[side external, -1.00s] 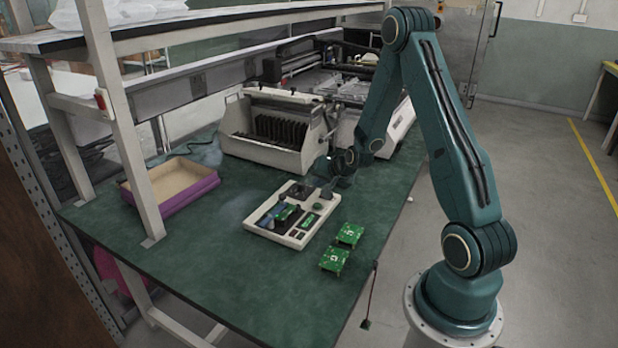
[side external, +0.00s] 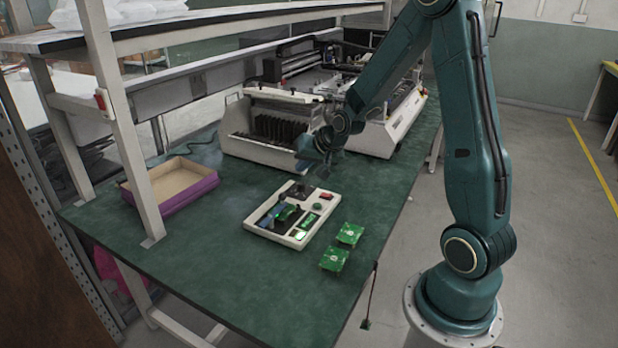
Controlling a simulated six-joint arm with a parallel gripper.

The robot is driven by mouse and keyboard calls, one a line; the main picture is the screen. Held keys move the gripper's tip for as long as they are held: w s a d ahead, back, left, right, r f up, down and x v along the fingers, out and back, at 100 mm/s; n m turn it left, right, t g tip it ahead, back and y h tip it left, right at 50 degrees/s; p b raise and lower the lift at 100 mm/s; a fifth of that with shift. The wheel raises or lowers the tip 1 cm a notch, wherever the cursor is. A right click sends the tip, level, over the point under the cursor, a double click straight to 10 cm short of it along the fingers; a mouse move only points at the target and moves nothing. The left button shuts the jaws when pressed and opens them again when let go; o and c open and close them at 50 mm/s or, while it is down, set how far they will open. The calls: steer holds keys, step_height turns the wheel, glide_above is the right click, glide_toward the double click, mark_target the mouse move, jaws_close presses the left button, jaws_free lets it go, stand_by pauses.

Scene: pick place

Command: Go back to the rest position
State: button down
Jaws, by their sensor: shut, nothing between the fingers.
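My gripper (side external: 312,160) is shut and empty. It hangs in the air above the back edge of the white test fixture (side external: 260,232), in front of the grey machine with dark slots. The fixture lies on the green table and has a small red part at its back right. A green circuit board sits in the fixture, and dark and blue parts show beside it. Two more green circuit boards, a rear one (side external: 350,234) and a front one (side external: 334,259), lie on the table to the right of the fixture.
A purple-sided open box (side external: 190,202) stands on the left of the green table (side external: 215,270). The slotted machine (side external: 262,150) and another white machine (side external: 375,137) stand behind. A shelf post (side external: 135,150) rises at the left. A thin cable hangs over the right edge.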

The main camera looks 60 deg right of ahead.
steer(key=s+a+r+n+g+y, duration=0.1)
steer(key=s+a+r+n, duration=0.25)
steer(key=a+r, duration=0.2)
steer(key=s+a+r+n, duration=0.2)
steer(key=s+a+r, duration=0.25)
steer(key=a, duration=0.25)
steer(key=s+a+r+n, duration=0.2)
steer(key=s+a, duration=0.1)
steer(key=s, duration=0.4)
steer(key=s+a+r+n+g+y, duration=0.1)
steer(key=s+a+r+n, duration=0.1)
steer(key=s, duration=0.6)
steer(key=shift+s+a+r, duration=0.2)
steer(key=shift+a+r, duration=0.4)
steer(key=shift+a, duration=0.25)
